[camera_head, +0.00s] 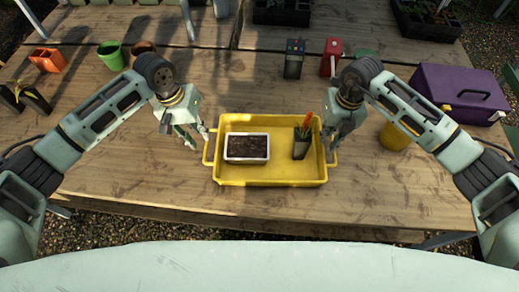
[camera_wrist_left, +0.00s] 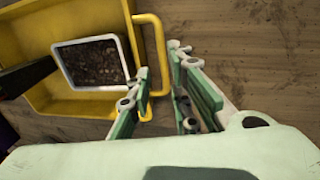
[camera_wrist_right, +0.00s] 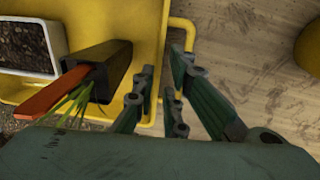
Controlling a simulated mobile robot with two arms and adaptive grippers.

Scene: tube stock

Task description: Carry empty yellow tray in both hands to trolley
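The yellow tray (camera_head: 272,174) lies on the wooden table and is not empty. It holds a white-rimmed container of dark soil (camera_head: 247,148) and a black pot (camera_head: 301,145) with an orange item and green leaves. My left gripper (camera_head: 201,139) is open at the tray's left handle. In the left wrist view the handle (camera_wrist_left: 161,60) shows between the parted fingers (camera_wrist_left: 163,88). My right gripper (camera_head: 331,143) is open at the right handle. In the right wrist view its fingers (camera_wrist_right: 160,95) are apart, with the handle (camera_wrist_right: 189,36) passing between them. No trolley is recognisable.
A purple box (camera_head: 458,92) stands at the right, with a yellow pot (camera_head: 396,135) near my right arm. A green pot (camera_head: 111,55) and an orange pot (camera_head: 48,60) stand at the left. Dark and red items (camera_head: 331,57) stand behind the tray.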

